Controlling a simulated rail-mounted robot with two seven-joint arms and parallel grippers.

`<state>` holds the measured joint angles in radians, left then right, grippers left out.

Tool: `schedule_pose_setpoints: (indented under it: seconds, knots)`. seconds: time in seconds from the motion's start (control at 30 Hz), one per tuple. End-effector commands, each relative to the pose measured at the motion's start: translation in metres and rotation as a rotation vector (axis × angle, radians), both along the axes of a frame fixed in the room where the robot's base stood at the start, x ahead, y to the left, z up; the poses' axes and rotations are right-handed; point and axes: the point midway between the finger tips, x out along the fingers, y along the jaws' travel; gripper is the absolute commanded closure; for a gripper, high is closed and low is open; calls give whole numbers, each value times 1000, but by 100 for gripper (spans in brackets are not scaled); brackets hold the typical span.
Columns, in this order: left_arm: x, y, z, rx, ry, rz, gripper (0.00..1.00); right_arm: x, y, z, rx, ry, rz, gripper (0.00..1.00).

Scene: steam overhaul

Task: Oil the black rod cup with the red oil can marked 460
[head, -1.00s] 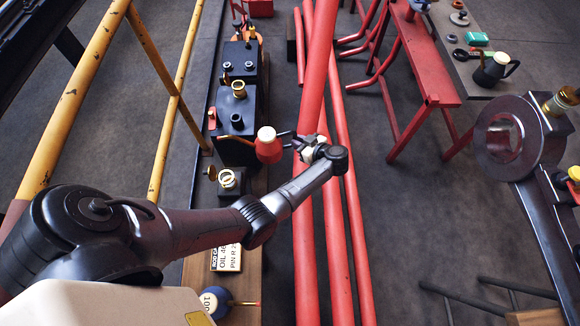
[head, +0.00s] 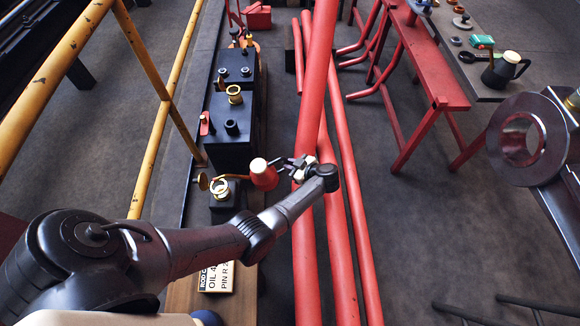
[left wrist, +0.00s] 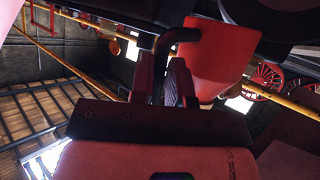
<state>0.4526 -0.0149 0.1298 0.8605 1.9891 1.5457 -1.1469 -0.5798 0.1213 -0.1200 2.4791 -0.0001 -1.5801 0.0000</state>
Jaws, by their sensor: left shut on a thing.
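The red oil can (head: 264,177) with its cream cap is held up by my left gripper (head: 293,166), shut on its black handle. The can tilts, with its spout to the left over a small black block (head: 229,200). A brass-rimmed cup (head: 220,190) on this block, likely the black rod cup, has its brass lid (head: 203,182) standing open. The spout tip is close to the cup's rim; I cannot tell whether it touches or pours. In the left wrist view the can (left wrist: 205,60) shows beyond the fingers (left wrist: 166,85); its 460 mark is not readable. My right gripper is out of view.
Larger black boxes (head: 232,150) with cups stand farther along the bench. A part-hidden sign (head: 218,279) lies nearer. Red pipes (head: 337,235) run beneath my left arm. A dark can (head: 503,70) stands on the right table.

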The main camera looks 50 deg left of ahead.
Motion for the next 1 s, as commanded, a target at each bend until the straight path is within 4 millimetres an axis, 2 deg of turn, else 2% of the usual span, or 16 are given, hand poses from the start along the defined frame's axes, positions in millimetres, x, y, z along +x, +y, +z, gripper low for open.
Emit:
schedule_pose_setpoints:
  seconds: [0.03, 0.17, 0.23, 0.7, 1.0]
  knots:
    - [0, 1, 12, -4, -21, -1, 100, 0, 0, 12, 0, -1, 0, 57]
    - [0, 1, 23, -21, -71, 0, 100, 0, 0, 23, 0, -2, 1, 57]
    - [0, 0, 17, -22, -69, -1, 100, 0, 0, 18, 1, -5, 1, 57]
    - [7, -3, 8, -22, -69, -1, 100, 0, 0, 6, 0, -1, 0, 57]
    - [8, -4, 7, -21, -67, -2, 100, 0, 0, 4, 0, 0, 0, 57]
